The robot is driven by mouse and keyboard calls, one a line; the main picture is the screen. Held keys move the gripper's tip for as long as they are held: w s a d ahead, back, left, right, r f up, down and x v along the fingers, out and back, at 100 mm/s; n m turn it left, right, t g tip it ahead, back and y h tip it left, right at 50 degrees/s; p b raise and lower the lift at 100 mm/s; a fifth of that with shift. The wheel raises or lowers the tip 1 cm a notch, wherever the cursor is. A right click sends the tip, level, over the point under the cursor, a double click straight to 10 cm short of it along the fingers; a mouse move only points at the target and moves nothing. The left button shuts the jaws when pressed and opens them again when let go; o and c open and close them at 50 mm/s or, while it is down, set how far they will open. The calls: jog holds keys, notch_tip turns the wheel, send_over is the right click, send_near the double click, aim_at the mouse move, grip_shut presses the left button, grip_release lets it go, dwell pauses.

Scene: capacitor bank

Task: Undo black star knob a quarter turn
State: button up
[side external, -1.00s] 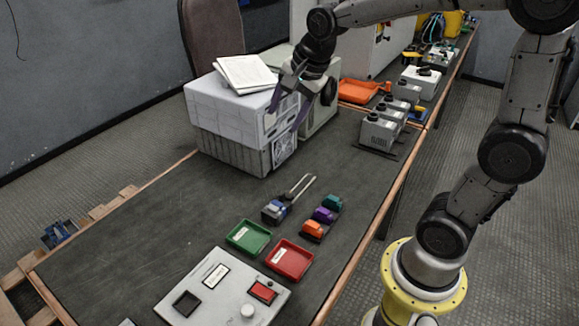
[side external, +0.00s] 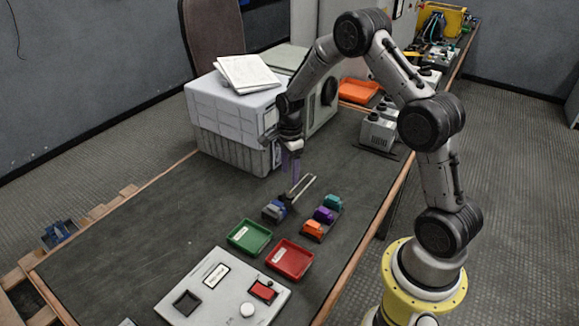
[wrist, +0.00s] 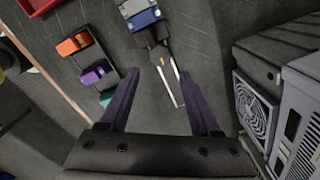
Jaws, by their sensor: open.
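I cannot pick out a star-shaped knob with certainty. A round black knob or wheel (side external: 329,91) is on the side of the beige machine behind my gripper; its shape is too small to tell. My gripper (side external: 291,168) points down above the dark bench, in front of the white and grey boxes. In the wrist view its two purple fingers (wrist: 162,72) are spread apart with nothing held. Below and between them show the pale prongs of a blue and grey tool (wrist: 145,18), which lies on the bench (side external: 273,210).
Orange (side external: 314,229), purple (side external: 323,215) and teal (side external: 333,202) pieces stand in a row right of the tool. A green tray (side external: 249,237), a red tray (side external: 290,260) and a control panel (side external: 212,300) lie nearer. The grey box (side external: 235,150) stands behind. The left bench is clear.

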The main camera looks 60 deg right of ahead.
aim_at(290, 193)
jog(key=shift+f, duration=3.65)
jog(key=shift+c, duration=0.3)
grip_shut()
jog(key=shift+n, duration=1.4)
